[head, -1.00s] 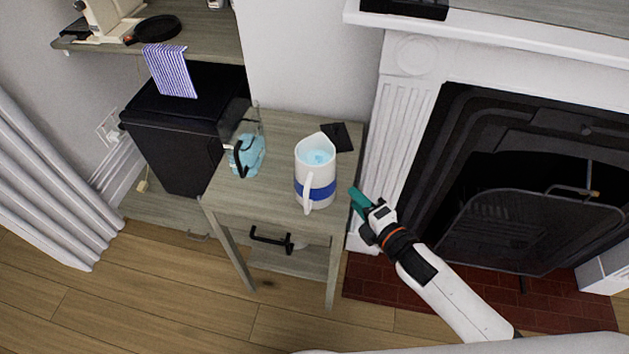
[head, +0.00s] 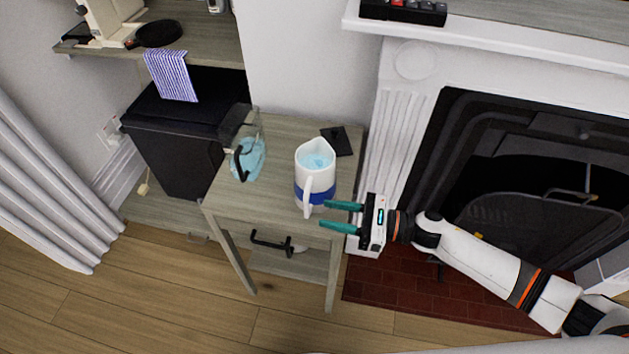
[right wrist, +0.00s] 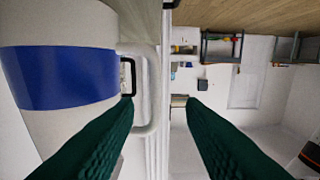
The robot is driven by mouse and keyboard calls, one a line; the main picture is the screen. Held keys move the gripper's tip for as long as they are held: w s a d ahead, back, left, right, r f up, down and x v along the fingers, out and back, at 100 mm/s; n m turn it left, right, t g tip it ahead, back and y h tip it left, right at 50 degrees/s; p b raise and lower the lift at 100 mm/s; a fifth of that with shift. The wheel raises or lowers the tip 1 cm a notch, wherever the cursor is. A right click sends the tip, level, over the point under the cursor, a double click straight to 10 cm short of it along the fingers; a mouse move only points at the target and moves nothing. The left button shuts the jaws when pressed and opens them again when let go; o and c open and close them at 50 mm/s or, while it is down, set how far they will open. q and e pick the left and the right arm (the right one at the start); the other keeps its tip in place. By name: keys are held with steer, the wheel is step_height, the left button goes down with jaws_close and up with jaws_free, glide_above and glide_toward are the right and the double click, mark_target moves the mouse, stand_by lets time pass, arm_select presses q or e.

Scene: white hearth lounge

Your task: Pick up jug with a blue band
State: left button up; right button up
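A white jug with a blue band (head: 315,172) stands upright on a small grey wooden table (head: 270,208), with light blue contents showing at its open top. Its handle faces the front of the table. My right gripper (head: 334,216) is open, its two green fingers pointing left just right of the jug's lower part and handle. In the right wrist view the jug (right wrist: 60,78) fills the left side, and its handle (right wrist: 148,90) shows between the open fingers. The grip is empty; whether a finger touches the jug I cannot tell. My left gripper is not in view.
A clear pitcher (head: 249,158) with blue contents stands left of the jug. A flat black item (head: 336,141) lies behind it. A fireplace (head: 520,170) is to the right, a black bin (head: 175,140) to the left.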

mark_target(313, 185)
steer(key=x, duration=0.3)
steer(key=shift+w+r, duration=0.1)
steer(key=x, duration=0.1)
steer(key=p+x, duration=0.2)
steer(key=x, duration=0.1)
steer(key=shift+w+a+r, duration=0.1)
steer(key=shift+w+r, duration=0.1)
steer(key=shift+r, duration=0.05)
steer(key=shift+w+a+f, duration=0.1)
steer(key=shift+a, duration=0.35)
jaws_close()
stand_by(0.6)
